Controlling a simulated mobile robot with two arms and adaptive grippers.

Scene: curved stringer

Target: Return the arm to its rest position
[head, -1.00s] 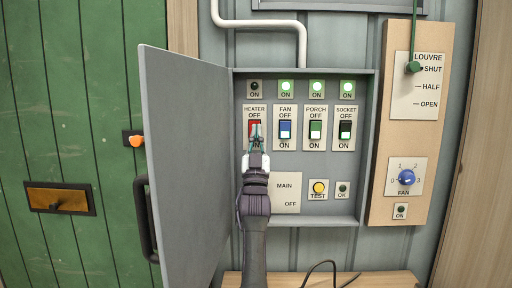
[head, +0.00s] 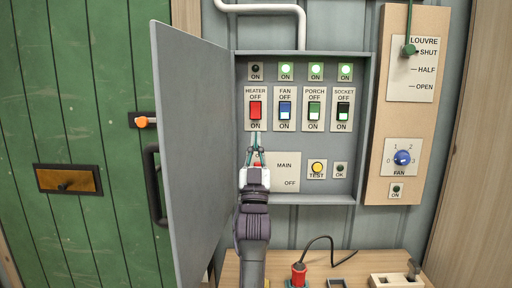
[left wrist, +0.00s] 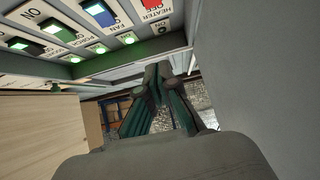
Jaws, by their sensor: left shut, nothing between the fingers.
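My left gripper (head: 257,150) is shut and empty in front of the open cabinet, below the red heater switch (head: 255,110) and apart from it as far as I can tell. Its dark green fingers (left wrist: 155,88) also show in the left wrist view. The heater lamp (head: 256,71) is dark. The fan switch (head: 285,110), porch switch (head: 314,110) and socket switch (head: 343,110) stand to the right, with green lamps lit above them. The main plate (head: 285,172) is partly hidden behind my gripper; a bit of red shows there. My right gripper is not in view.
The open grey cabinet door (head: 190,150) stands close on the left of my arm. A wooden shelf (head: 400,260) below carries a red plug (head: 299,274) with a black cable. The fan knob (head: 402,158) and louvre lever (head: 409,48) are on the right board.

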